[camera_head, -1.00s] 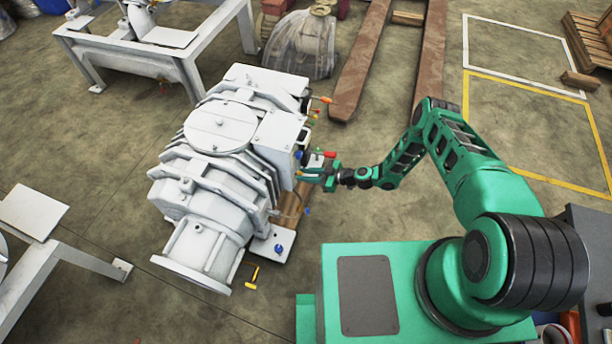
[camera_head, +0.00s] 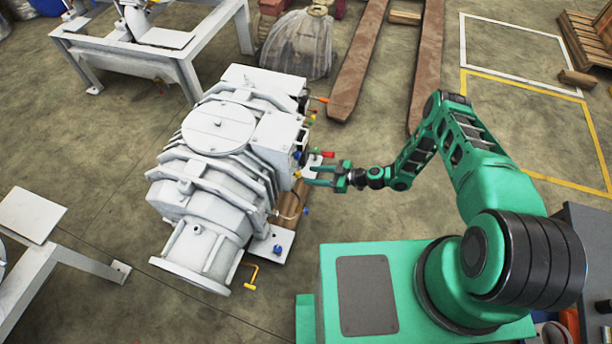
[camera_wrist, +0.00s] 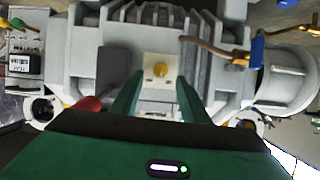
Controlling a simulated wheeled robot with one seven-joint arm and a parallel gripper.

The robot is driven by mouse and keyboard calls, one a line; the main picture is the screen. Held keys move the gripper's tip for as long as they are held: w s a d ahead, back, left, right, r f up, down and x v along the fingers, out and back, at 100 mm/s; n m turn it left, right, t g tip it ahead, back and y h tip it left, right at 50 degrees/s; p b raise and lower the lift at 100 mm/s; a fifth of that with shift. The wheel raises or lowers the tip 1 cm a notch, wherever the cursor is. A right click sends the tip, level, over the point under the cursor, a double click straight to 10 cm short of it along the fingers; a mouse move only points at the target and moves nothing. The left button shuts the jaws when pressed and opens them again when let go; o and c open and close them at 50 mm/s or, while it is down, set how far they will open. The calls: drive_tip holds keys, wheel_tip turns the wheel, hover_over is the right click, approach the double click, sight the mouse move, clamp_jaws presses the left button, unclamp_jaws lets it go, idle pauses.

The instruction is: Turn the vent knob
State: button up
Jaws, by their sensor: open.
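The white screw vacuum pump (camera_head: 215,150) stands on the floor left of my arm. A small yellow knob (camera_wrist: 160,70) sits on a pale square plate on the pump's side; I take it for the vent knob. It shows as a tiny yellow spot in the head view (camera_head: 297,174). My gripper (camera_head: 310,175) is open and empty beside the pump, fingers pointing at it. In the wrist view, the knob appears between the two green fingers (camera_wrist: 158,88), beyond their tips. A gap shows between fingers and knob.
A red handle (camera_wrist: 88,103) is close to the left finger in the wrist view; it also shows in the head view (camera_head: 328,154). A blue-handled valve (camera_wrist: 257,50) and pipe lie to the right. A yellow crank (camera_head: 250,277) is near the pump's base.

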sight(298, 175)
drive_tip(key=v, duration=0.5)
drive_tip(key=shift+s+d, duration=0.1)
drive_tip(key=shift+d, duration=0.25)
drive_tip(key=shift+s, duration=0.1)
drive_tip(key=w+a+f+n+t, duration=0.2)
drive_tip(key=a+f+n, duration=0.2)
drive_tip(key=a, duration=0.5)
drive_tip(key=shift+w+a+t+h, duration=0.15)
drive_tip(key=shift+w+t+h, duration=0.15)
drive_tip(key=shift+w+t, duration=0.1)
idle(0.3)
clamp_jaws()
